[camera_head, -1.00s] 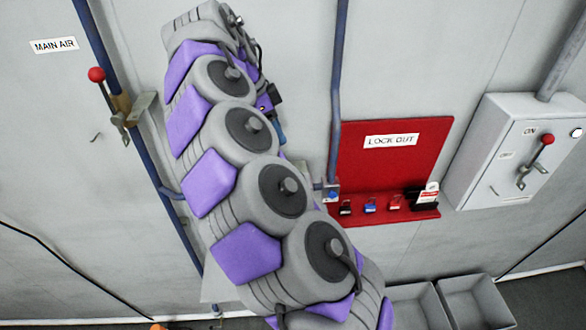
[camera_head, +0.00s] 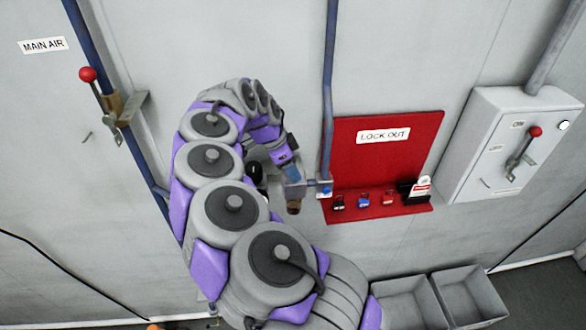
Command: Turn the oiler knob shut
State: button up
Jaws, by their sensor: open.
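My gripper (camera_head: 291,173) is at the end of my curled arm, in the middle of the head view. It points down, close above a small grey fitting with a brass-coloured lower end (camera_head: 293,206) on the air line. Its fingers are small and partly merge with the fitting, so I cannot tell whether they touch it. I see no grip on anything. I cannot make out the oiler knob for certain; my arm covers much of the line to the left. A dark round part (camera_head: 256,173) shows behind my arm.
A blue vertical pipe (camera_head: 330,90) with a small blue-marked valve (camera_head: 325,188) stands just right of the fitting. A red lockout board (camera_head: 370,140) and grey switch box (camera_head: 500,145) are farther right. The red-knobbed main air lever (camera_head: 100,95) is at left. Grey bins (camera_head: 470,297) stand below.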

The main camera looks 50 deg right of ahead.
jog(key=shift+s+a+f, duration=0.15)
jog(key=shift+f, duration=0.4)
jog(key=shift+d, duration=0.4)
jog(key=c, duration=0.4)
jog(key=shift+a, duration=0.1)
grip_shut()
